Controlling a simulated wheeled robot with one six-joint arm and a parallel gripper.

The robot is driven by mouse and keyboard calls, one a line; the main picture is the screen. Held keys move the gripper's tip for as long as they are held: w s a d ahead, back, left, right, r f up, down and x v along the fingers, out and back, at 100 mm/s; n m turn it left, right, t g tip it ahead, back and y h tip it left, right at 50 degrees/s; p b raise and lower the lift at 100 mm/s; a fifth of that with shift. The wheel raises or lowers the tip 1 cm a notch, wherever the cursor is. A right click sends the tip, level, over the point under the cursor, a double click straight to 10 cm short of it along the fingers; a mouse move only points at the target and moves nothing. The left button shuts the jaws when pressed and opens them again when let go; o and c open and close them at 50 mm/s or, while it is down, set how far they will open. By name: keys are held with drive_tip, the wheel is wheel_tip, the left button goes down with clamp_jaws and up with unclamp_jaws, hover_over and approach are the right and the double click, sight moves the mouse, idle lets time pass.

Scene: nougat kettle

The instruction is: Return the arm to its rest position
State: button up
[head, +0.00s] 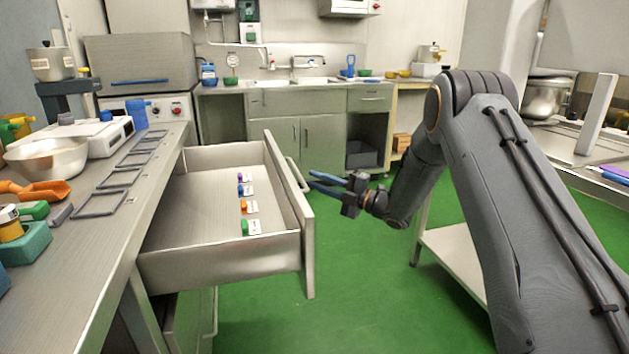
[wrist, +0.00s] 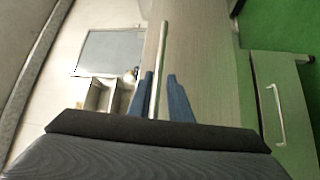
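My gripper (head: 311,182) is in the middle of the head view, just right of the pulled-out drawer's front. Its two blue fingers are apart, with nothing seen held. The fingertips are close to the drawer handle (head: 293,172); contact cannot be told. In the wrist view the blue fingers (wrist: 158,82) stand on either side of a pale bar, which appears to be the handle. My arm reaches forward from the right, its upper link raised and its forearm angled down to the gripper.
The open drawer (head: 190,200) holds several small coloured items with white labels. The left counter (head: 95,245) carries a bowl, a scale and frames. A pale low shelf (head: 455,250) stands below my arm. Green floor (head: 350,290) is clear between drawer and shelf.

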wheel_tip(320, 180, up, 5)
drive_tip(key=w+d+m+t+h, duration=0.2)
drive_tip(key=m+t+h, duration=0.1)
drive_tip(key=m+h, duration=0.4)
drive_tip(key=s+d+m+g+h, duration=0.2)
drive_tip(key=s+d+m+h, duration=0.3)
drive_tip(key=s+m+h, duration=0.3)
drive_tip(key=s+d+f+m+g+h, duration=0.15)
drive_tip(key=s+m+g, duration=0.4)
drive_tip(key=s, duration=1.65)
drive_tip(key=s+d+f+m+g, duration=0.2)
drive_tip(key=s+m+g, duration=0.35)
drive_tip(key=s, duration=1.65)
drive_tip(key=d+r+m+p, duration=0.2)
drive_tip(key=d+r+p, duration=0.6)
drive_tip(key=p, duration=0.7)
drive_tip(key=shift+s+r+m+h+p, duration=0.15)
drive_tip(key=shift+r+m+h+p, duration=0.1)
drive_tip(key=shift+m+h+p, duration=0.1)
